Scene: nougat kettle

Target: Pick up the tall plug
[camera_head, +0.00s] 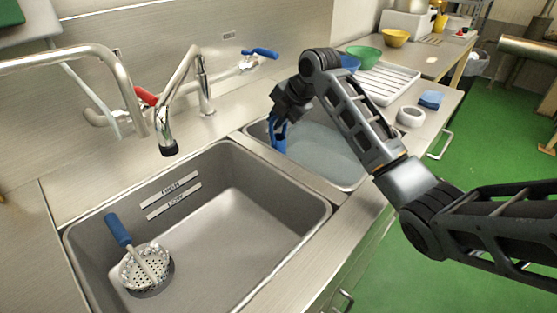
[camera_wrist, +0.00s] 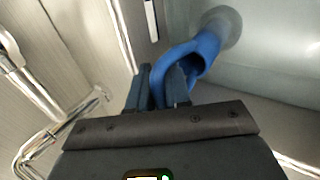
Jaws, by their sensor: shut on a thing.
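The tall plug (camera_head: 278,138) is blue with a loop-shaped handle, at the left part of the right-hand sink. In the wrist view the plug (camera_wrist: 203,48) curves from between my fingertips up to a round grey area at the far end. My gripper (camera_head: 277,120) points down over the sink and is shut on the plug's handle. My fingertips also show in the wrist view (camera_wrist: 160,82), one on each side of the handle. The plug's lower end is not clear in the head view.
The right sink (camera_head: 362,183) holds greyish water. The left sink (camera_head: 322,212) holds a blue-handled strainer (camera_head: 146,266). Steel taps (camera_head: 200,85) stand behind. A drying rack (camera_head: 385,82), bowls, a white ring (camera_head: 411,116) and a blue sponge (camera_head: 431,99) lie right of the sink.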

